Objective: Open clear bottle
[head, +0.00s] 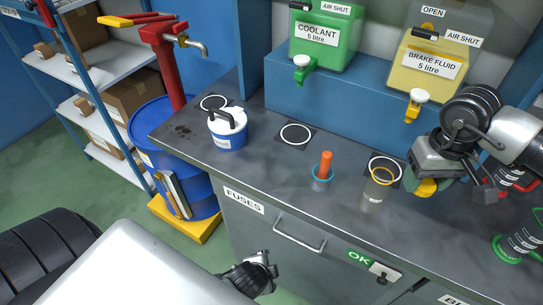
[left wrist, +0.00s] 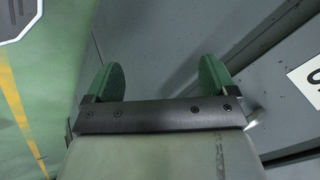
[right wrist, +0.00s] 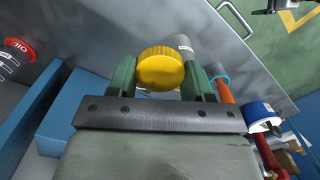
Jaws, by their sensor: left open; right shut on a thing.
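The clear bottle (head: 373,194) stands upright on the grey workbench, with a yellow ring (head: 382,176) at its open top. It partly shows behind the cap in the right wrist view (right wrist: 184,45). My right gripper (head: 432,180) is shut on a yellow cap (right wrist: 160,69). The cap also shows in the head view (head: 426,188), to the right of the bottle and apart from it. My left gripper (head: 262,270) is low in front of the bench's drawers. Its green fingers (left wrist: 160,82) are apart with nothing between them.
An orange-handled tool stands in a teal-rimmed cup (head: 321,178) left of the bottle. A blue and white tub (head: 228,128) is farther left. Coolant (head: 324,38) and brake fluid (head: 435,65) tanks stand on a blue shelf behind. Green and red labelled containers (head: 520,242) are at right.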

